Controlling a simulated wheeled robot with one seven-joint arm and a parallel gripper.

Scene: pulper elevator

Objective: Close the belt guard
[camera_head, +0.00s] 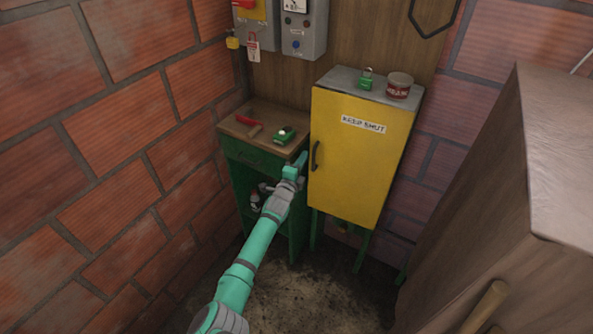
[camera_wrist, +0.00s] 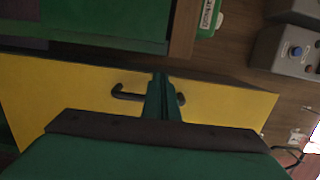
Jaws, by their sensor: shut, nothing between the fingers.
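The belt guard (camera_head: 360,155) is a yellow door with a "KEEP SHUT" label on a grey-topped cabinet. In the head view it looks flush or nearly flush with the cabinet; I cannot tell whether a small gap is left. Its black bar handle (camera_head: 316,156) is on the left edge. My gripper (camera_head: 301,158) is just left of the handle in the head view. In the wrist view the gripper (camera_wrist: 160,85) is shut and empty, its fingers crossing in front of the handle (camera_wrist: 126,95) and hiding its middle. I cannot tell whether they touch the yellow guard (camera_wrist: 60,95).
A red tin (camera_head: 399,86) and a green padlock (camera_head: 367,78) sit on the cabinet top. Grey control boxes (camera_head: 304,30) hang behind. A brown cabinet (camera_head: 500,190) fills the right.

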